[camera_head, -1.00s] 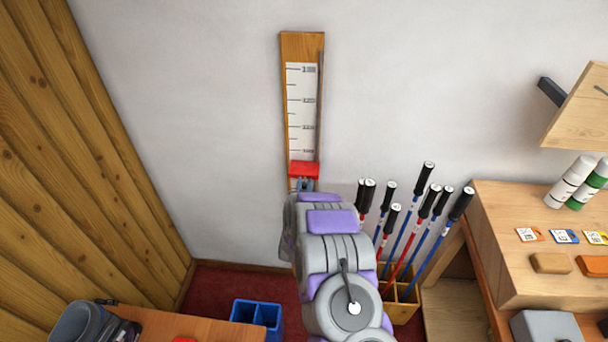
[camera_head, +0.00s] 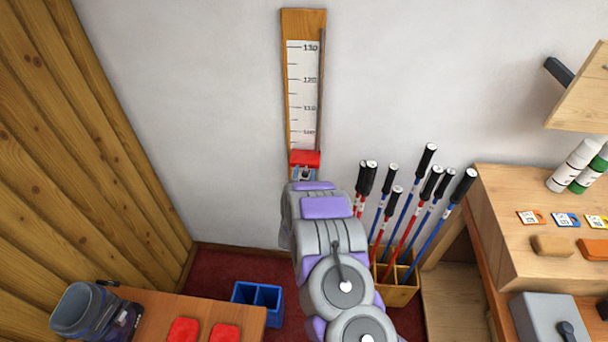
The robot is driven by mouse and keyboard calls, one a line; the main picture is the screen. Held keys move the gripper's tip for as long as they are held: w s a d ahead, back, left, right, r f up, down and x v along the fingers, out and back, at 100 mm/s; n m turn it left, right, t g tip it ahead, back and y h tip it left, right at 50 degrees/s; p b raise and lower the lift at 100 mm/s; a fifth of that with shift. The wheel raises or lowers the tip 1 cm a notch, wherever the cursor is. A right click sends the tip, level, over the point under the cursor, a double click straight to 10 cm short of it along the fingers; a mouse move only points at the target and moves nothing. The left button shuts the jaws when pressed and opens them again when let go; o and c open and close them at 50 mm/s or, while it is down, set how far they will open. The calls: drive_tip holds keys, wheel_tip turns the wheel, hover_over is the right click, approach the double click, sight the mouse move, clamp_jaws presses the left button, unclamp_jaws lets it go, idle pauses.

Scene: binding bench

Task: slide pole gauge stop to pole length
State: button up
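The pole gauge is a tall wooden board (camera_head: 304,20) on the white wall with a white printed scale (camera_head: 301,90); the marks 130, 120, 110 and 100 show. The red stop (camera_head: 305,158) sits across the gauge just below the 100 mark. My gripper (camera_head: 304,174) is at the stop's lower front, at the top end of my arm. The gripper is small here and its fingers are mostly hidden by my wrist, so I cannot tell whether it grips the stop. The gauge below the stop is hidden by my arm.
Ski poles (camera_head: 420,205) stand in a wooden holder (camera_head: 400,294) right of my arm. A wooden bench (camera_head: 500,235) with cards and wax blocks is further right. A blue bin (camera_head: 258,296) and a low table (camera_head: 250,318) with a boot (camera_head: 88,312) are at lower left. The wall left of the gauge is clear.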

drive_tip(key=shift+d, duration=0.1)
drive_tip(key=s+p, duration=0.2)
drive_tip(key=s, duration=1.5)
drive_tip(key=shift+s+a, duration=0.2)
drive_tip(key=shift+a, duration=0.2)
drive_tip(key=shift+f, duration=0.1)
